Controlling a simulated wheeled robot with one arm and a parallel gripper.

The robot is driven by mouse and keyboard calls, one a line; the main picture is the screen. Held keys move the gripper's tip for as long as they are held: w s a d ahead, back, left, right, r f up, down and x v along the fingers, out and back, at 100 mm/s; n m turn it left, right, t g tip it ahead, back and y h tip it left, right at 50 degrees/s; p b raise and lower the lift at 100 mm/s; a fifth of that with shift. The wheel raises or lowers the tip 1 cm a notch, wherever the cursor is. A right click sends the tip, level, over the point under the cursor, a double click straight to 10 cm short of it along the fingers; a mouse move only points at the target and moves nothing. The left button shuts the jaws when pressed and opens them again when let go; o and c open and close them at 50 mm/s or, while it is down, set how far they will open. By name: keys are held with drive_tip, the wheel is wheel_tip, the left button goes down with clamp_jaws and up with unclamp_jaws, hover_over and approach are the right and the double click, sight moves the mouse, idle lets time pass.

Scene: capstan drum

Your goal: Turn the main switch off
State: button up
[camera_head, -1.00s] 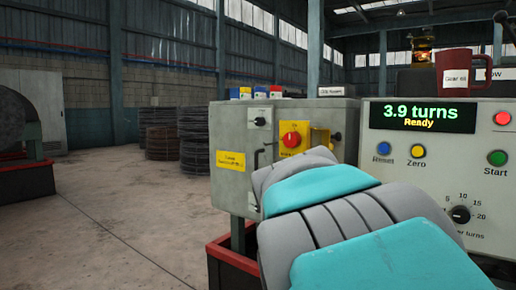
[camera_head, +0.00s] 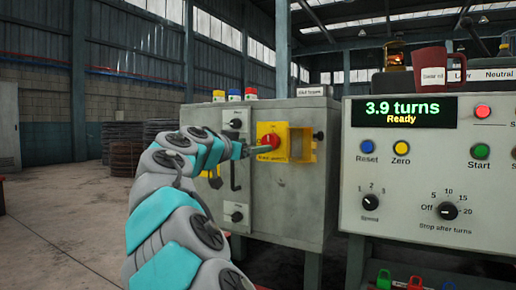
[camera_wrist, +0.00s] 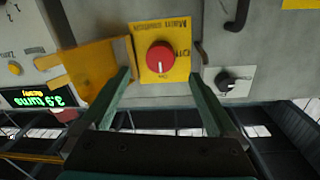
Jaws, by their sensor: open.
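The main switch is a red round knob (camera_head: 268,142) on a yellow plate (camera_wrist: 144,68) on the grey cabinet. In the wrist view, which is upside down, the knob (camera_wrist: 160,57) has its white mark at the "On" label; "Off" is to the side. My gripper (camera_wrist: 160,75) is open, one finger on each side of the knob, with a gap to it on both sides. I cannot tell how far the fingertips are from the plate. In the head view my gripper (camera_head: 258,151) is at the switch.
A black rotary knob (camera_wrist: 225,82) and a dark handle (camera_head: 235,174) are on the cabinet beside the switch. The control console (camera_head: 425,185) with a "3.9 turns, Ready" display (camera_head: 405,112) stands to the right. Small colored containers (camera_head: 235,95) stand on the cabinet top.

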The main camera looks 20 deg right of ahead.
sight(268, 143)
drive_tip(key=x, duration=0.6)
drive_tip(key=shift+w+d, duration=0.2)
drive_tip(key=shift+w, duration=0.15)
drive_tip(key=shift+w+d+p, duration=0.3)
drive_tip(key=shift+d, duration=0.2)
drive_tip(key=c, duration=1.4)
drive_tip(key=shift+o, duration=0.2)
